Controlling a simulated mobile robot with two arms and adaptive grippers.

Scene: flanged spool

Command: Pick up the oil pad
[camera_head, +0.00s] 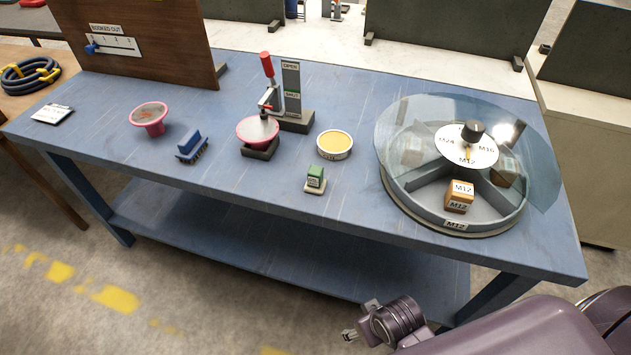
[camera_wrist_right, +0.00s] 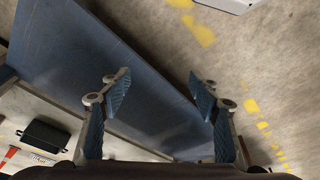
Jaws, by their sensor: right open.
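A small green block with a white label on a pale flat base, which looks like the oil pad (camera_head: 315,179), stands near the front edge of the blue table (camera_head: 240,190); its label is too small to read. Behind it is a round white dish with a yellow top (camera_head: 334,144). My right gripper (camera_head: 352,331) is low in front of the table, well apart from the green block. In the right wrist view the right gripper (camera_wrist_right: 163,95) is open and empty, with floor and a blue surface beyond its fingers. My left gripper is out of view.
A blue brush (camera_head: 191,146) and a pink flanged spool (camera_head: 149,118) stand to the left. A round divided tray (camera_head: 455,226) under a clear cover stands at the right. The table's front left is clear.

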